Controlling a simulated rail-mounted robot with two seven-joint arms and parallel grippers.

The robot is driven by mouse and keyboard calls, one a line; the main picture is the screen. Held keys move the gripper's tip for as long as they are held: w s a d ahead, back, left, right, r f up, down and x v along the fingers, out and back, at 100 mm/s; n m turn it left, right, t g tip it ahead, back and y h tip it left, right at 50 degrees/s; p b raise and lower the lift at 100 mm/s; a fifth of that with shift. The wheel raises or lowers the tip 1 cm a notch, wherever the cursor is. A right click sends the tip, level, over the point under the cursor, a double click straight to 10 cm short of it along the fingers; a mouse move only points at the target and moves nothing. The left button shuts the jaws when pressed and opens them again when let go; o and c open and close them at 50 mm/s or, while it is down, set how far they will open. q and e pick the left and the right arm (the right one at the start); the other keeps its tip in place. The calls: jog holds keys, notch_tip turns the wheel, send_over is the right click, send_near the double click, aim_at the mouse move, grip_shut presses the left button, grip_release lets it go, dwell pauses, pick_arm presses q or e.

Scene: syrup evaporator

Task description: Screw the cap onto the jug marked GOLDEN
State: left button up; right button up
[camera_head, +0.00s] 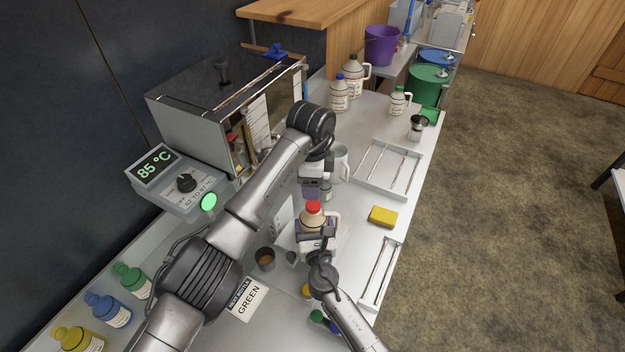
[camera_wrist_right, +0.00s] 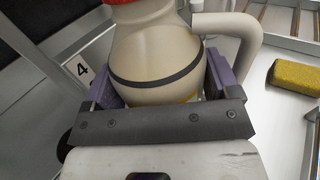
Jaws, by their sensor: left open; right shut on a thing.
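A cream jug (camera_head: 313,219) with a red cap (camera_head: 313,206) on its top stands at the middle of the bench; any writing on it is hidden or too small to read. In the right wrist view the jug (camera_wrist_right: 155,55) shows a dark band and a handle at the right, and only the lower edge of the red cap (camera_wrist_right: 118,2). My right gripper (camera_head: 316,230) is shut around the jug's body, with purple pads on both sides. My left gripper (camera_head: 313,189) is open, just above the red cap. Whether the cap is seated or threaded cannot be told.
A white mug (camera_head: 340,162) stands behind my left gripper. A brown-filled cup (camera_head: 264,260) and a GREEN card (camera_head: 247,298) lie left of the jug. A yellow sponge (camera_head: 383,216) and a tray (camera_head: 388,168) are at the right. Several jugs, one here (camera_head: 340,97), stand farther back.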

aim_at(313, 204)
pick_arm(q)
jog(key=shift+f, duration=0.1)
jog(key=shift+d+f, duration=0.1)
jog(key=shift+f, duration=3.85)
jog(key=c, duration=0.9)
jog(key=o, duration=1)
jog(key=shift+c, duration=0.2)
jog(key=shift+r, duration=0.1)
jog(key=shift+r, duration=2.2)
